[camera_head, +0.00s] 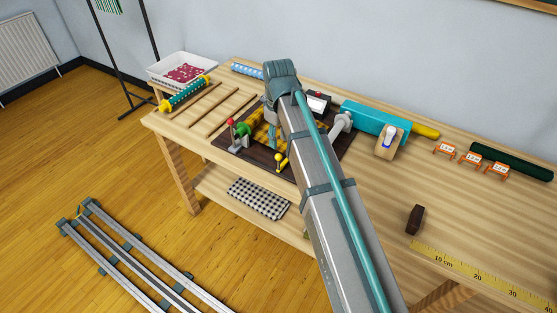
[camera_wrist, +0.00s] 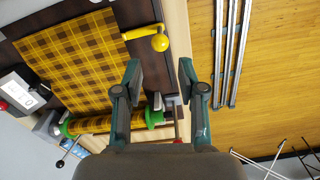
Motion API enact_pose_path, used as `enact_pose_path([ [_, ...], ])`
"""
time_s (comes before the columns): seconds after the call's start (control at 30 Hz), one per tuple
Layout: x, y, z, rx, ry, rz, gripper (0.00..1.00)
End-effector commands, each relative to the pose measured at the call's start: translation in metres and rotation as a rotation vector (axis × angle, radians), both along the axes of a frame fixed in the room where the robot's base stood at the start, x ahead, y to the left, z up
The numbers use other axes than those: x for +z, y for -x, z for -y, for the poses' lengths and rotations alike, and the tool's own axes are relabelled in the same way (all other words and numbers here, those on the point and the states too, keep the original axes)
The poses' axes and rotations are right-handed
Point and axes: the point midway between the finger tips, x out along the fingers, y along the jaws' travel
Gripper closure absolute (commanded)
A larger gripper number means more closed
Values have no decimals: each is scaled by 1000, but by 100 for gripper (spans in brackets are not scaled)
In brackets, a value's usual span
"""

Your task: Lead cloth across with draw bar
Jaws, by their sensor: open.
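A yellow-and-brown plaid cloth (camera_wrist: 70,55) lies flat on a dark board (camera_wrist: 25,20) in the wrist view, running up from a roll of the same cloth (camera_wrist: 95,124) with green ends. A yellow bar with a round knob (camera_wrist: 158,42) sits at the cloth's right edge; I cannot tell whether it is the draw bar. My gripper (camera_wrist: 160,78) is open and empty, its fingers pointing toward the board's edge, below the knob in the picture. In the head view, the cloth (camera_head: 262,136) and yellow knob (camera_head: 278,157) show beside my arm, which hides part of the board and my fingers.
A red-knobbed lever (camera_head: 231,122) stands by the roll. A teal unit (camera_head: 372,121), orange cards (camera_head: 471,158), a dark block (camera_head: 415,219) and a yellow ruler (camera_head: 480,276) are on the right. A white tray (camera_head: 180,85) is far left. The table's right front is mostly clear.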

Motion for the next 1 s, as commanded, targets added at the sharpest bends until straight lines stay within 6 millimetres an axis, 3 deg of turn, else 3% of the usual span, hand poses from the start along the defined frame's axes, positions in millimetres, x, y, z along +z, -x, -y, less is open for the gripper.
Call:
enact_pose_path([
  [0.17, -13, 1, 0, -6, 0, -1, 60],
  [0.7, -90, 1, 0, -4, 0, -1, 60],
  [1.0, -106, 0, 0, -4, 0, 0, 60],
])
